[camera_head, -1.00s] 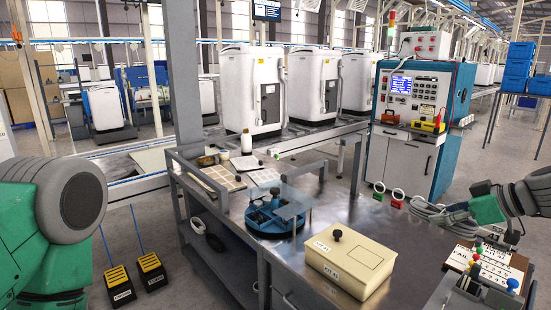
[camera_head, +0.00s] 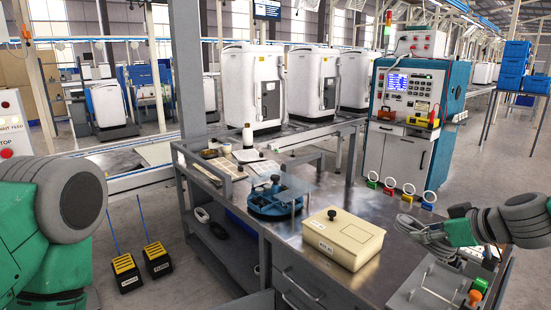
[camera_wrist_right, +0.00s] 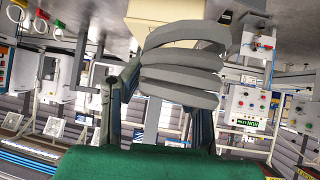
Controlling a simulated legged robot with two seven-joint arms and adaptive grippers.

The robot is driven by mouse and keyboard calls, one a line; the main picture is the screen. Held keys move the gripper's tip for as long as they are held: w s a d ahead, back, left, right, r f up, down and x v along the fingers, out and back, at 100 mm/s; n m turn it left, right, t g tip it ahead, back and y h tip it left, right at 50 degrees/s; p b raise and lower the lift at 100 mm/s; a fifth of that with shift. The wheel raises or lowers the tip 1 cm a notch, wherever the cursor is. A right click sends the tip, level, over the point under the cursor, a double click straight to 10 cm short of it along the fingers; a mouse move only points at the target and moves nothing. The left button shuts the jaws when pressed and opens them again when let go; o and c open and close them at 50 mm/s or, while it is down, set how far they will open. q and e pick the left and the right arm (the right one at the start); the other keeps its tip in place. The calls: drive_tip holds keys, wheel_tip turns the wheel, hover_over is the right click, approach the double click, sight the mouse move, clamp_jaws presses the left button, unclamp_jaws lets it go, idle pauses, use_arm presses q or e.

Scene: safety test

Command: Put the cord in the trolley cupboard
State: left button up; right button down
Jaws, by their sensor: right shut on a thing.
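The cord (camera_head: 428,236) is a grey coil at the right of the metal workbench in the head view. My right gripper (camera_head: 447,233) is shut on it. In the right wrist view the cord (camera_wrist_right: 183,68) shows as thick grey loops between the fingers of my right gripper (camera_wrist_right: 160,100). The coil appears to be above the bench top; the exact gap cannot be told. The teal test trolley (camera_head: 461,92) stands behind the bench, with pale cupboard doors (camera_head: 402,155) that look shut. My left arm shows at the left edge; its gripper is out of view.
A beige box (camera_head: 343,240) and a blue round fixture (camera_head: 276,203) stand on the workbench (camera_head: 330,205). Coloured tags with rings (camera_head: 390,188) stand along its back edge. Yellow pedals (camera_head: 125,272) lie on the floor.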

drive_tip(key=s+a+f+m, duration=0.1)
drive_tip(key=a+f, duration=0.1)
drive_tip(key=s+a+f+m+h, duration=0.1)
drive_tip(key=a+f, duration=0.1)
drive_tip(key=f, duration=0.1)
drive_tip(key=s+a+f+h+b, duration=0.1)
drive_tip(key=s+a+f, duration=0.1)
drive_tip(key=shift+f+m+t, duration=0.15)
drive_tip(key=shift+m+t, duration=0.25)
drive_tip(key=s+a+f+m+h+b, duration=0.1)
drive_tip(key=s+a+f+m+h, duration=0.2)
drive_tip(key=s, duration=0.5)
drive_tip(key=shift+a+t, duration=0.3)
drive_tip(key=shift+a, duration=0.55)
drive_tip(key=shift+d, duration=0.1)
drive_tip(key=shift+s, duration=0.1)
